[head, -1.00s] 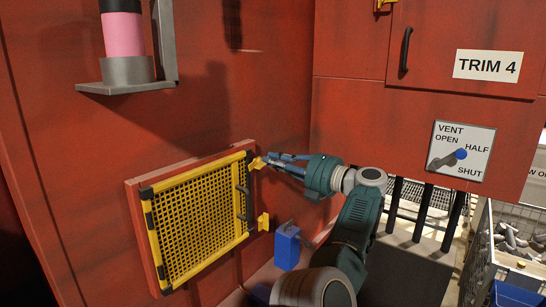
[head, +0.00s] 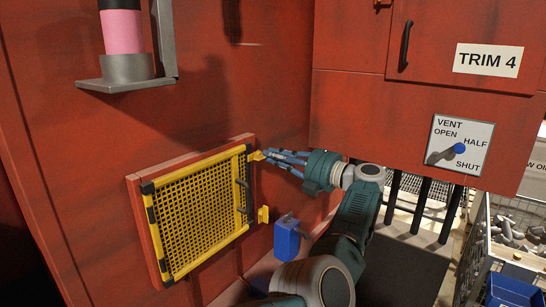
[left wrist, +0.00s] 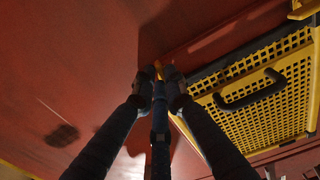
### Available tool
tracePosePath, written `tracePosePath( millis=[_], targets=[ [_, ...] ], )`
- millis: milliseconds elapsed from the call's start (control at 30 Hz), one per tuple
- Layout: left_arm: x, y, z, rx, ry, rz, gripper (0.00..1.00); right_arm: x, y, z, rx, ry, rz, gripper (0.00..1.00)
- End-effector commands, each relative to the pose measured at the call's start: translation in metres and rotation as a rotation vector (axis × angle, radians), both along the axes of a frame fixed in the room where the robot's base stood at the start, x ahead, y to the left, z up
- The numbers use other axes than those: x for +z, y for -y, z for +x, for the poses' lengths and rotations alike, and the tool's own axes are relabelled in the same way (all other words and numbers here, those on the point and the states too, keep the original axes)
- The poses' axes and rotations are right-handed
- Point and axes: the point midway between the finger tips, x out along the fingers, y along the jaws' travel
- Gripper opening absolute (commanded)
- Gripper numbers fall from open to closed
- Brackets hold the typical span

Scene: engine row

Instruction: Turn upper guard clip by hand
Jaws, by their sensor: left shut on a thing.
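The yellow mesh guard (head: 197,214) is mounted in a red frame on the left red wall. The upper guard clip (head: 256,156) is a small yellow piece at the guard's upper right edge. My left gripper (head: 268,156) is shut on this clip, its fingers reaching in from the right. In the left wrist view, a bit of the yellow clip (left wrist: 158,67) shows between the fingertips (left wrist: 158,80), which hide most of it. The lower clip (head: 263,215) is yellow and stands apart, below my gripper. My right gripper is not in view.
A blue padlock-like box (head: 287,238) hangs just right of the lower clip. The guard has a black handle (left wrist: 250,92). A vent lever (head: 445,155) and TRIM 4 panel are at right. A bracket with a pink cylinder (head: 122,32) is above.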

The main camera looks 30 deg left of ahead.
Motion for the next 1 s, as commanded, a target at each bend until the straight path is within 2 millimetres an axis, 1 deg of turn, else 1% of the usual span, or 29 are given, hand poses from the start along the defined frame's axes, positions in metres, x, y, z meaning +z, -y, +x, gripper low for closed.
tracePosePath(
  millis=[33,67,100,133,167,467,567,667,900,1000],
  targets=[
    [-0.011,0.006,0.001,-0.006,-0.013,-0.015,0.0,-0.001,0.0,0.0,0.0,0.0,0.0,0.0],
    [-0.011,0.006,0.001,-0.006,-0.013,-0.015,0.15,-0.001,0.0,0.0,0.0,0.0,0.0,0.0],
    [-0.011,0.006,0.001,-0.006,-0.013,-0.015,0.23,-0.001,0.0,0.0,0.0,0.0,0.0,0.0],
    [-0.011,0.006,0.001,-0.007,-0.013,-0.015,0.29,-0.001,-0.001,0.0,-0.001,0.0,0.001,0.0],
    [-0.011,0.005,0.001,-0.007,-0.012,-0.015,0.3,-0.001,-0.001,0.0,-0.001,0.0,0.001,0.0],
    [-0.005,0.003,0.001,-0.004,-0.005,-0.008,0.3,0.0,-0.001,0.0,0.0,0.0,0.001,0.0],
    [-0.004,0.008,0.001,-0.005,-0.004,-0.008,0.3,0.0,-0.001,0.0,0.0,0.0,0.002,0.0],
    [-0.004,0.023,0.0,-0.007,-0.005,-0.008,0.3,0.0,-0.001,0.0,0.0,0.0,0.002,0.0],
    [-0.005,0.064,-0.002,-0.009,-0.008,-0.008,0.3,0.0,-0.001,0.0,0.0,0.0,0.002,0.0],
    [-0.005,0.075,-0.002,-0.009,-0.008,-0.009,0.3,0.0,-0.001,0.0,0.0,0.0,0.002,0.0]
  ],
)
